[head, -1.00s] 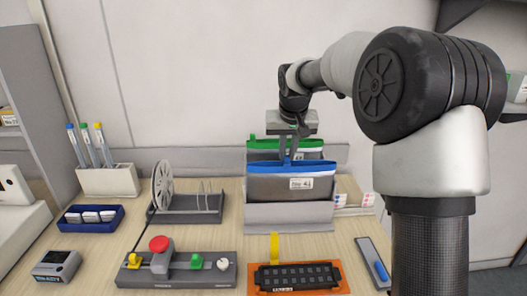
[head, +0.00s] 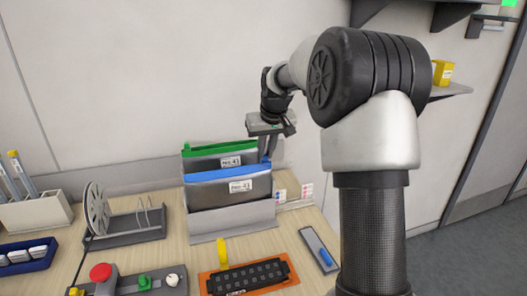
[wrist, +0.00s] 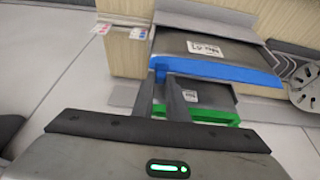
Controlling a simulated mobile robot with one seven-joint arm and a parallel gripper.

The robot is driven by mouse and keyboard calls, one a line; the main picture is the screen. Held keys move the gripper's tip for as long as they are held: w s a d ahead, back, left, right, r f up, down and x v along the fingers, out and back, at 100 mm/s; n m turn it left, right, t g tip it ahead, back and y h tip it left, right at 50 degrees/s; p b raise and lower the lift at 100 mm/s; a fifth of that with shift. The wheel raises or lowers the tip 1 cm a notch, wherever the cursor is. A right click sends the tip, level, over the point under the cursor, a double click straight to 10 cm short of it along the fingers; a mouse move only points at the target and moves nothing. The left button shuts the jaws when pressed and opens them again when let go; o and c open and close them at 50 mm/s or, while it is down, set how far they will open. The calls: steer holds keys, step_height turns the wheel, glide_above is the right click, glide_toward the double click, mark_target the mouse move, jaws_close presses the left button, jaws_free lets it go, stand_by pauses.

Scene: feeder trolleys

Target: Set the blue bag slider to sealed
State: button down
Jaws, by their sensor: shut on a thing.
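The blue bag (head: 215,190) is a grey pouch with a blue top strip and a white label, standing upright in a grey holder (head: 232,219). My gripper (head: 266,155) is at the right end of the blue strip and is shut on the small blue slider (head: 266,160), which the fingers mostly hide. In the wrist view the fingers (wrist: 161,77) are at the left end of the blue strip (wrist: 220,70). The green bag (head: 218,150), with a green top strip, stands right behind the blue one.
A reel on a grey rack (head: 135,234) stands left of the holder. In front are an orange-edged tray (head: 206,276) and a grey plate with a blue slider knob (head: 324,257). Small labelled cards (head: 307,190) stand right of the holder, near the table's right edge.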

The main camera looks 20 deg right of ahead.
steer(key=c, duration=1.7)
jaws_free()
steer(key=shift+r, duration=0.1)
steer(key=p+v, duration=0.1)
steer(key=v, duration=1.6)
steer(key=shift+s, duration=0.15)
